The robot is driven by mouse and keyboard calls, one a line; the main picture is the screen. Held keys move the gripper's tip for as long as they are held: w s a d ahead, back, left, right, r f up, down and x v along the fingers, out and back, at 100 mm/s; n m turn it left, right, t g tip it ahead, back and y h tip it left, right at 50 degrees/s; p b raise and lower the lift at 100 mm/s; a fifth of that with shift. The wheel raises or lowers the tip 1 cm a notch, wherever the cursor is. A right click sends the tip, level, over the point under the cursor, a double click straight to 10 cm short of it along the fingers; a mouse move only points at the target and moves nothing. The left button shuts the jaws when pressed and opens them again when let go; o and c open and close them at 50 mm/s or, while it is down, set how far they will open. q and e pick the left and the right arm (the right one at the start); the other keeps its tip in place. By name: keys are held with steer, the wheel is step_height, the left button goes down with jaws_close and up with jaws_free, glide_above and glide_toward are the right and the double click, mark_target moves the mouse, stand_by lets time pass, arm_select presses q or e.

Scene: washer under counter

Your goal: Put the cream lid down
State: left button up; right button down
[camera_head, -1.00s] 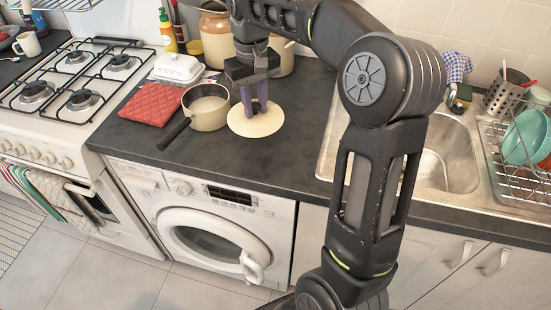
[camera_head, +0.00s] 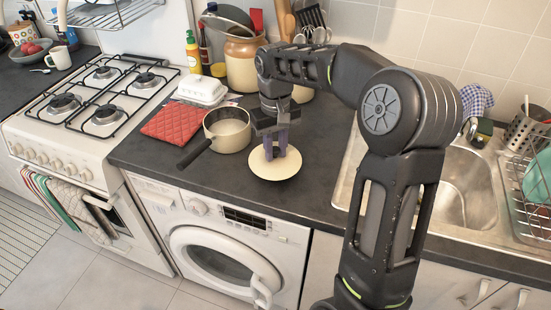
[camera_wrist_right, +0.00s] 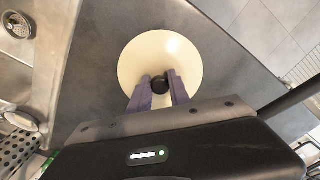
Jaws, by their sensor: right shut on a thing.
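The cream lid (camera_head: 268,172) is at the dark countertop, right of the cream saucepan (camera_head: 229,136). It looks level, and I cannot tell whether it touches the counter. My right gripper (camera_head: 275,155) points down over its middle, with purple fingers. In the right wrist view the lid (camera_wrist_right: 145,55) is a round cream disc with a black knob (camera_wrist_right: 159,85), and the fingers of my right gripper (camera_wrist_right: 159,92) are closed on either side of the knob. My left gripper is not in view.
A red quilted mat (camera_head: 178,122) and a white butter dish (camera_head: 203,90) lie behind and left of the saucepan. The sink (camera_head: 465,185) is to the right. The counter's front edge is above a washing machine (camera_head: 222,245). Bare counter (camera_head: 318,190) lies right of the lid.

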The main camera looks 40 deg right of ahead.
mark_target(276, 154)
steer(key=shift+f, duration=1.85)
steer(key=shift+f, duration=0.2)
steer(key=c, duration=1.2)
jaws_free()
steer(key=shift+r, duration=0.15)
step_height(276, 154, up, 12)
steer(key=shift+r+p, duration=0.1)
steer(key=shift+p, duration=0.3)
